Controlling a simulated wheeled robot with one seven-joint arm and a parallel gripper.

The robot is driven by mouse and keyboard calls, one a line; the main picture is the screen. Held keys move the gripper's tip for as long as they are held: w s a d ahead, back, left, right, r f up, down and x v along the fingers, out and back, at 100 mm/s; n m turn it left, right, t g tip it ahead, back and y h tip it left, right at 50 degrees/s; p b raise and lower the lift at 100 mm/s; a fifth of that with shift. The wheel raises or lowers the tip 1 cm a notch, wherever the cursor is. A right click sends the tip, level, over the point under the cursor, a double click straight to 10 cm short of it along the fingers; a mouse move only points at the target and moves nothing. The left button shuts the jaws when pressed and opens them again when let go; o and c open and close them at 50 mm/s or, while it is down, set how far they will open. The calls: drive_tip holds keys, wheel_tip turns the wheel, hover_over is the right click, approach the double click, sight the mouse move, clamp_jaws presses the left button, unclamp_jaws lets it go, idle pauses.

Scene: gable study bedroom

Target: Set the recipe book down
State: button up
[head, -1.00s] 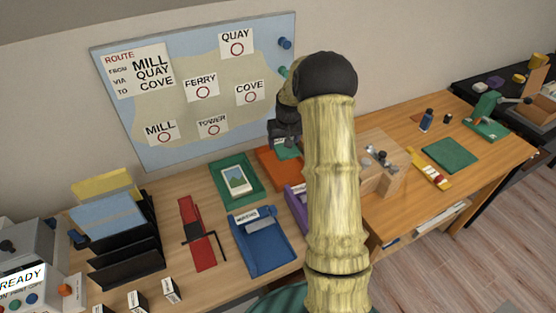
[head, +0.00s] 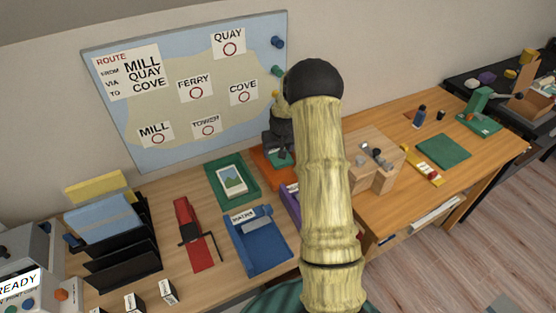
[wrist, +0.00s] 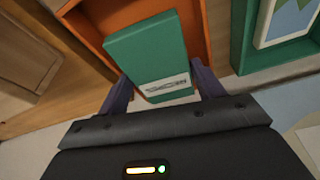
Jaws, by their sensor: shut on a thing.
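The recipe book appears as a green block with a pale label on its near end (wrist: 150,60) in the wrist view. It sits between the two purple fingers of my gripper (wrist: 164,88), which is shut on it. An orange tray (wrist: 192,20) lies beneath and around the book; its rim shows behind and on both sides. In the head view my gripper (head: 279,146) is over the orange tray (head: 262,158), with a little green of the book showing under it. My arm hides part of the tray. I cannot tell whether the book touches the tray floor.
A green tray (head: 213,187) with a picture card stands just left of the orange one. A blue tray (head: 265,263) and a purple tray (head: 290,203) stand nearer. A wooden block stand (head: 383,177) is to the right. The map board (head: 190,90) rises behind.

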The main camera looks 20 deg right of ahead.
sight(278, 160)
drive_tip(key=shift+f+p, duration=0.35)
drive_tip(key=shift+f, duration=1.95)
drive_tip(key=shift+f, duration=0.15)
drive_tip(key=o, duration=1.1)
drive_tip(key=shift+o, duration=0.2)
drive_tip(key=shift+a+f, duration=0.1)
drive_tip(key=b+v, duration=0.1)
drive_tip(key=v, duration=1.6)
drive_tip(key=shift+s+r+b, duration=0.15)
drive_tip(key=shift+r+b, duration=0.1)
drive_tip(key=shift+b, duration=0.1)
